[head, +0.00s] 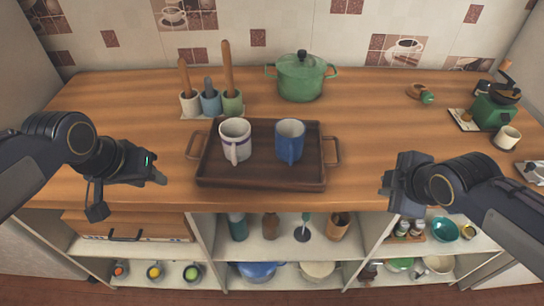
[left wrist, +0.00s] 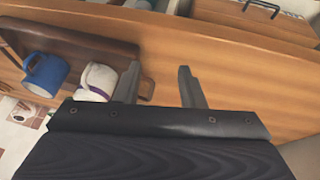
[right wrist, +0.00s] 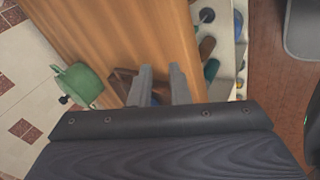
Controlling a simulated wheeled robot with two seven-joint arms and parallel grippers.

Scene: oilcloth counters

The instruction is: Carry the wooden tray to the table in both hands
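The dark wooden tray (head: 262,184) lies on the wooden counter, with a handle at its left and right ends. A white mug with a purple band (head: 235,136) and a blue mug (head: 289,141) stand in it. My left gripper (head: 161,180) is open and empty, left of the tray and apart from its left handle. The left wrist view shows the tray (left wrist: 85,32) beside the fingers. My right gripper (head: 386,182) is open and empty, right of the tray and apart from the right handle. In the right wrist view the fingers partly hide the tray (right wrist: 122,80).
On the counter (head: 110,97), a green pot (head: 302,78) and a utensil holder (head: 212,101) stand behind the tray. A green coffee grinder (head: 494,110) and a cream cup (head: 507,137) stand at right. Shelves below hold several jars and bowls. No separate table is clearly visible.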

